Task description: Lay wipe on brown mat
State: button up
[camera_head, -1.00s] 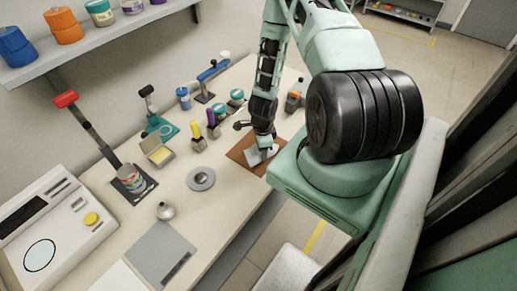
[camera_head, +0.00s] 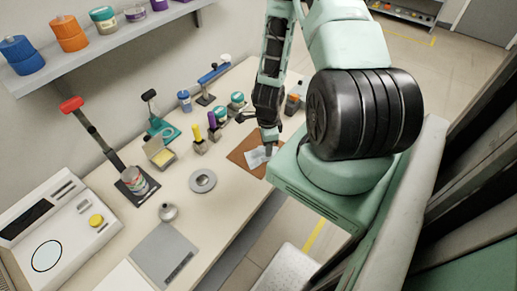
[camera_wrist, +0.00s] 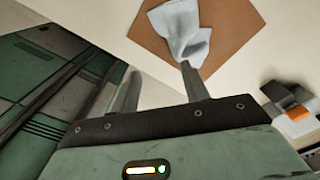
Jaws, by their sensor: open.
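The brown mat (camera_head: 237,155) lies at the table's right-hand edge in the head view, partly hidden by my arm. The pale blue-white wipe (camera_head: 257,157) lies on it, crumpled, with a narrow folded part. In the wrist view the wipe (camera_wrist: 184,27) rests on the mat (camera_wrist: 236,32), one end pointing toward my right finger. My gripper (camera_wrist: 160,82) is open, its two fingers apart. The right fingertip appears close to the wipe's near end; I cannot tell whether they touch. In the head view my gripper (camera_head: 269,147) is just above the wipe.
Holders with yellow and purple handles (camera_head: 213,127), a round grey disc (camera_head: 202,181) and teal-lidded jars (camera_head: 237,99) stand left of the mat. A grey box with an orange part (camera_wrist: 297,108) sits to the right in the wrist view. The table edge is close.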

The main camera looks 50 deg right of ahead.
jog(key=shift+s+a+r, duration=0.15)
jog(key=shift+s+r, duration=0.1)
jog(key=shift+r, duration=0.4)
jog(key=shift+f, duration=0.1)
jog(key=c, duration=0.7)
jog(key=shift+w+d+f, duration=0.2)
jog(key=shift+d+f, duration=0.05)
jog(key=shift+d, duration=0.1)
grip_shut()
jog(key=d+f, duration=0.1)
jog(key=w+f, duration=0.1)
jog(key=d+f, duration=0.1)
jog(key=f, duration=0.1)
jog(key=shift+w+d, duration=0.3)
jog(key=shift+f, duration=0.7)
notch_tip(320, 180, down, 4)
jog(key=b, duration=0.4)
jog(key=shift+f, duration=0.1)
